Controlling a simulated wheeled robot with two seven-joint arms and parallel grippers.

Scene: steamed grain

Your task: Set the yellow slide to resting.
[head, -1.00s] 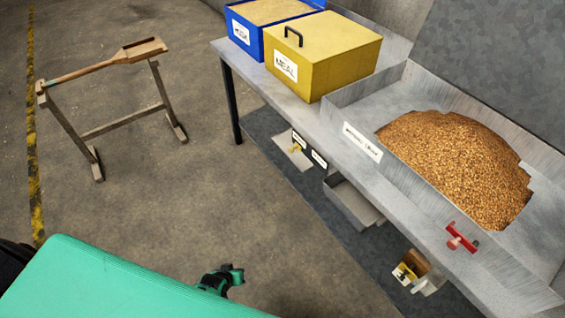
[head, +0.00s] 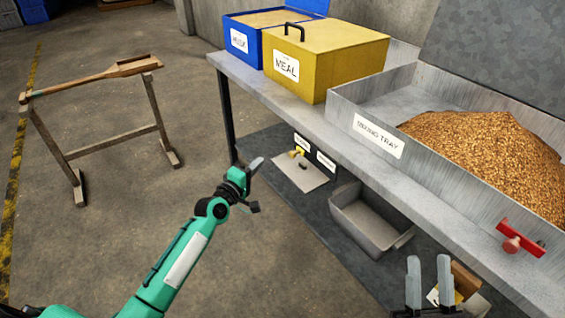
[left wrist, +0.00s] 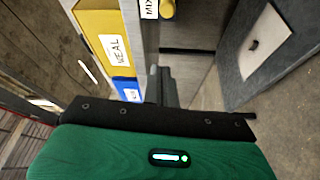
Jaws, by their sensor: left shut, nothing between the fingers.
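A small yellow slide (head: 297,153) shows on a dark panel under the bench's front edge, by the left of two white labels (head: 326,161). The labels are too small to read. My left gripper (head: 258,163) is shut and empty, to the left of the panel and apart from it. Its shut fingers show in the left wrist view (left wrist: 160,86). My right gripper (head: 429,275) is open and empty at the lower right, in front of another yellow piece (head: 459,297), which is partly hidden.
The bench carries a yellow MEAL box (head: 335,75), a blue box (head: 240,58) and the mixing tray (head: 345,105) of grain. A red handle (head: 520,238) sticks out from the tray's front. A grey bin (head: 370,222) stands below. A wooden trestle (head: 110,142) bears a paddle (head: 90,78). Floor between is clear.

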